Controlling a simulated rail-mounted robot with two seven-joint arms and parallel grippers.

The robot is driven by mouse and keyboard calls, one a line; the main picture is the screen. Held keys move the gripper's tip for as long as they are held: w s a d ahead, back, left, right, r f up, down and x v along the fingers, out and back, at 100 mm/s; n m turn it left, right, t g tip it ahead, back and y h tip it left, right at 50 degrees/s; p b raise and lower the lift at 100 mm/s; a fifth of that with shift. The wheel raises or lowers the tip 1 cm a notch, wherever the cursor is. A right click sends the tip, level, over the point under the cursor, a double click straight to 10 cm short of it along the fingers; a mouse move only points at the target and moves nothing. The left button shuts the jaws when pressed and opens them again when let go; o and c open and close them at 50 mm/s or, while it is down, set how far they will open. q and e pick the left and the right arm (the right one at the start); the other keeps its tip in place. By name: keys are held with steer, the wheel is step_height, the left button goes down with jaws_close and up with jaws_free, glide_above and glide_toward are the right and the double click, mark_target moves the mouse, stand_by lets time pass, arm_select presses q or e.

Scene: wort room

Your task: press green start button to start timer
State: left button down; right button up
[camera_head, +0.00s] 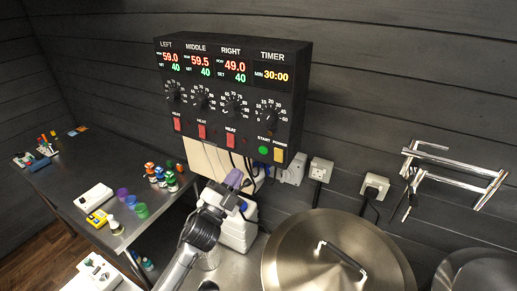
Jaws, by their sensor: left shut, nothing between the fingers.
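The black control box (225,95) hangs on the dark plank wall. Its green start button (264,150) sits at the lower right, under the timer knob (268,111). The timer display (272,76) reads 30:00. My left gripper (236,178) is shut and empty, below the box. In the picture it is below and left of the green button, apart from it. The fingertips are small, and their distance from the wall is hard to tell. My right gripper is not in view.
Red heat switches (230,140) line the box's lower edge. A white jug (238,232) stands behind my left arm. A lidded steel kettle (300,262) stands at the lower right. Cables hang beneath the box.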

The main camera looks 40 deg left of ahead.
mark_target(263, 150)
arm_select(q)
steer(key=d+r+m+h, duration=0.1)
steer(key=m+h, duration=0.1)
steer(key=s+d+m+t+h, duration=0.1)
steer(key=m+h, duration=0.1)
steer(key=h, duration=0.1)
steer(key=s+d+r+m+h, duration=0.1)
steer(key=d+m+h, duration=0.1)
steer(key=m, duration=0.1)
steer(key=shift+r+t, duration=0.3)
steer(key=shift+t, duration=0.1)
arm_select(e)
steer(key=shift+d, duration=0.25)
arm_select(q)
steer(key=shift+a, duration=0.1)
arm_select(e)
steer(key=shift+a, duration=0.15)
arm_select(q)
steer(key=w+a+b, duration=0.1)
steer(key=w+b, duration=0.1)
steer(key=w, duration=0.6)
steer(key=shift+w+a, duration=0.25)
steer(key=shift+w, duration=0.05)
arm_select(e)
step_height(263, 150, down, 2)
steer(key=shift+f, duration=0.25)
